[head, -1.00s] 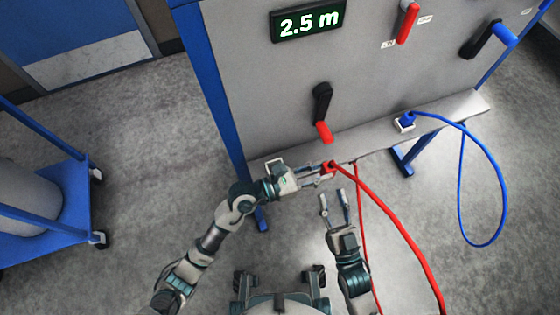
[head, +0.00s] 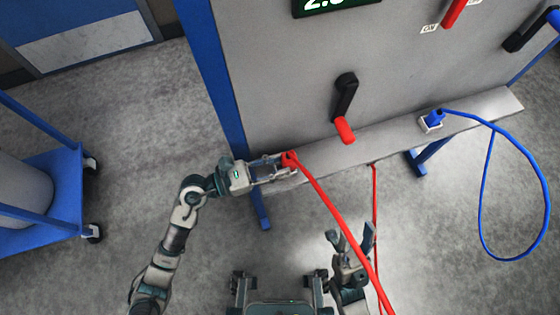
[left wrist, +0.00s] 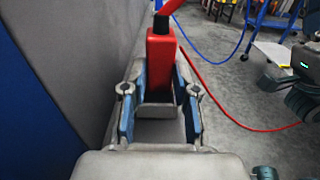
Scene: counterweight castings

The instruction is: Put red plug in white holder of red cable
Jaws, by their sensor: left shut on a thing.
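My left gripper (head: 281,165) is shut on the red plug (head: 290,158) at the left end of the grey ledge. In the left wrist view the red plug (left wrist: 160,62) stands upright between the fingers (left wrist: 158,92). A pale open-topped box (left wrist: 155,112), apparently the white holder, shows between the fingers, close under the plug; I cannot tell whether the plug is inside it. In the head view my gripper hides the holder. The red cable (head: 335,212) runs from the plug to the lower right. My right gripper (head: 351,236) is open and empty, low and apart from the cable's plug.
A blue plug (head: 435,116) sits in a white holder (head: 431,125) farther right on the ledge (head: 385,137), with a looped blue cable (head: 484,190). A red-tipped lever (head: 345,115) juts from the panel above. A blue cart (head: 62,180) stands at left.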

